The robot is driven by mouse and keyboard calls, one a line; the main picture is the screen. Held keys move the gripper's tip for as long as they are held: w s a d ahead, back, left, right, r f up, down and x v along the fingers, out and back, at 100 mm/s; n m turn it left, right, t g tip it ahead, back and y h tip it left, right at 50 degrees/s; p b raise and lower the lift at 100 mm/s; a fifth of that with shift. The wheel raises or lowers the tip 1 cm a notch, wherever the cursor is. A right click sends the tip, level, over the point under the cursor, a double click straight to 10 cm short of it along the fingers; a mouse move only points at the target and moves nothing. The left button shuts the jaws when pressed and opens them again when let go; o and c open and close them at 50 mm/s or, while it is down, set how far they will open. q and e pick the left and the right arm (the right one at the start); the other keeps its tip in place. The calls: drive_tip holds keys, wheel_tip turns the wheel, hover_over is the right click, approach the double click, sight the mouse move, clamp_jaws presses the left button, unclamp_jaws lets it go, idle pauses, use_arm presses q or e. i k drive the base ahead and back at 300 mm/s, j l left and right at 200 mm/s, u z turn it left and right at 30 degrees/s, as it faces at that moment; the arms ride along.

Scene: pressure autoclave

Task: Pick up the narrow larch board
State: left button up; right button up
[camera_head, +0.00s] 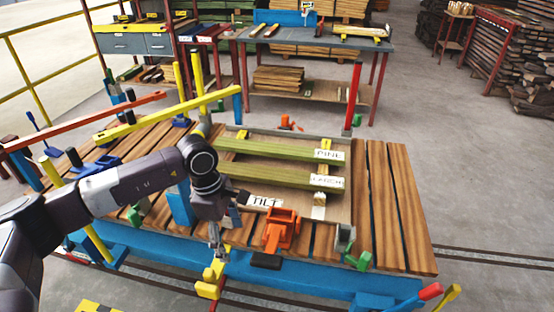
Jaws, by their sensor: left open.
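The narrow larch board (270,176) is a long greenish board lying on a tray-like panel on the slatted work table, with a white label at its right end whose letters are hard to read. A similar board labelled PINE (265,147) lies parallel behind it, with a gap between them. My left gripper (217,242) points down near the table's front edge, to the front left of the larch board and apart from it. It is open and shows nothing held. My wrist is near the larch board's left end. My right gripper is out of view.
An orange clamp (281,230) stands in front of the boards, beside a TILT label (264,201). A yellow part (209,283) is just below my left gripper. A red post (354,97) rises at the back right. The right-hand slats (400,215) are clear.

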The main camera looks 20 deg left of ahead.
sight(276, 175)
drive_tip(key=i, duration=1.2)
